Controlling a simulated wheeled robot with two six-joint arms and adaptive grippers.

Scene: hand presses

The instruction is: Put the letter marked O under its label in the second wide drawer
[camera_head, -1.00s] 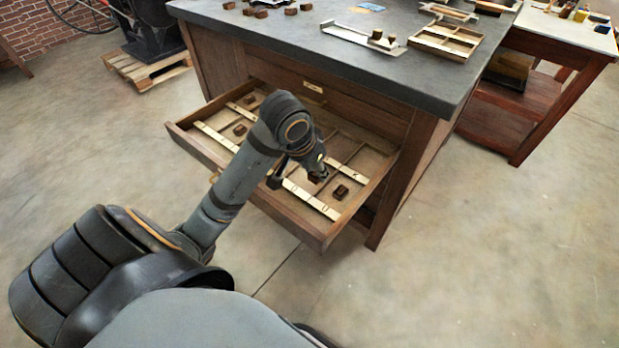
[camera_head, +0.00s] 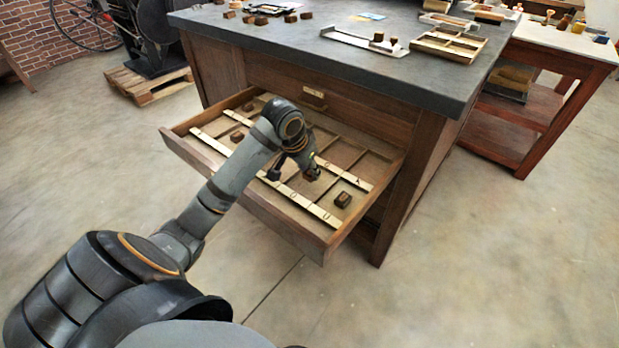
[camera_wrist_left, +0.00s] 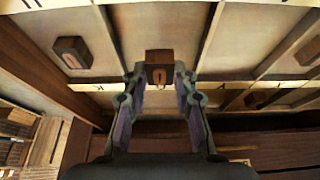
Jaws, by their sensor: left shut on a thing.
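My left gripper (camera_head: 308,167) is shut on a small dark wooden letter block (camera_head: 313,175), over the right half of the open drawer (camera_head: 240,199). In the left wrist view the block (camera_wrist_left: 159,73) sits between the two fingertips, a pale rounded mark on its face; I cannot read it surely as O. The drawer has thin dividers and pale label strips (camera_head: 305,203). Another block with a pale rounded letter (camera_wrist_left: 72,54) lies in a compartment; it also shows in the head view (camera_head: 343,200). Whether the held block touches the drawer floor is unclear. My right gripper is not in view.
More blocks lie in the drawer's left part, one at the strip (camera_head: 237,136). A closed drawer front with a brass label (camera_head: 315,92) is above. The grey worktop (camera_head: 300,45) overhangs the drawer and holds a metal tray (camera_head: 360,38), a wooden case (camera_head: 448,46) and loose blocks.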

